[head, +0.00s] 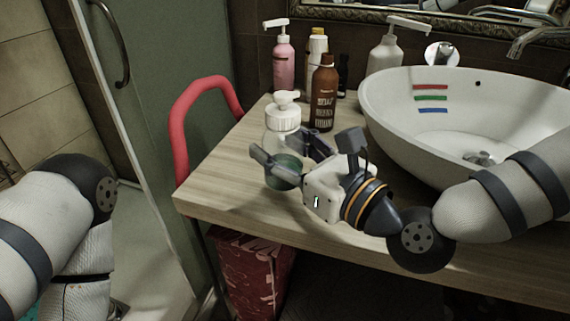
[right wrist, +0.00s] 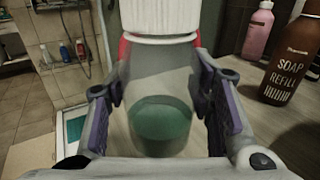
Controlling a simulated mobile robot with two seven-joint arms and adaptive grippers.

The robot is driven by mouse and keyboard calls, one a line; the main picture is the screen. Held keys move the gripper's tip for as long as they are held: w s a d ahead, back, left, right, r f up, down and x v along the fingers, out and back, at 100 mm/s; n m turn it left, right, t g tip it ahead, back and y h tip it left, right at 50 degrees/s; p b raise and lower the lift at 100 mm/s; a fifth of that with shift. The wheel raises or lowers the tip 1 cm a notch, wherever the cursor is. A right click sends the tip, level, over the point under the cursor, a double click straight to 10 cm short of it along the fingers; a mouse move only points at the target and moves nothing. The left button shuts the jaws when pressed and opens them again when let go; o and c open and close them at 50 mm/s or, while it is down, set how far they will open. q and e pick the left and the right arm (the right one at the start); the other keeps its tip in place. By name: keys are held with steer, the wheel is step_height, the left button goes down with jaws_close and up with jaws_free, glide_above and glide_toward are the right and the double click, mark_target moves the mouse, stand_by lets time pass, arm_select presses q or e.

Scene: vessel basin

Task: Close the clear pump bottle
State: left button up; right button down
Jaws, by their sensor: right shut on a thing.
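The clear pump bottle (head: 280,142) stands upright near the left end of the wooden counter, with green liquid low inside. Its white collar and pump top (head: 284,110) sit at the neck; I cannot tell how tightly. My right gripper (head: 281,152) reaches in from the right, its fingers on either side of the bottle's body, shut on it. In the right wrist view the clear bottle (right wrist: 160,85) stands between the two fingers of the right gripper (right wrist: 160,100), with the ribbed white collar (right wrist: 160,16) above them. My left arm shows at the left, but its gripper is out of view.
A brown soap bottle (head: 323,100) stands close behind right of the clear bottle. A pink pump bottle (head: 284,65) and a white pump bottle (head: 384,65) stand further back. The white basin (head: 400,115) is at the right. A red rail (head: 180,120) runs beside the counter's left edge.

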steer(key=shift+w+d+f, duration=0.15)
steer(key=shift+f, duration=0.8)
steer(key=shift+w+d+f, duration=0.1)
steer(key=shift+w+f, duration=0.05)
steer(key=shift+f, duration=0.8)
arm_select(q)
steer(key=shift+s+f, duration=0.35)
steer(key=shift+b, duration=0.3)
arm_select(e)
steer(key=shift+f, duration=0.2)
steer(key=c, duration=0.8)
jaws_free()
arm_select(q)
steer(key=shift+s+f, duration=0.1)
arm_select(e)
steer(key=shift+o, duration=0.2)
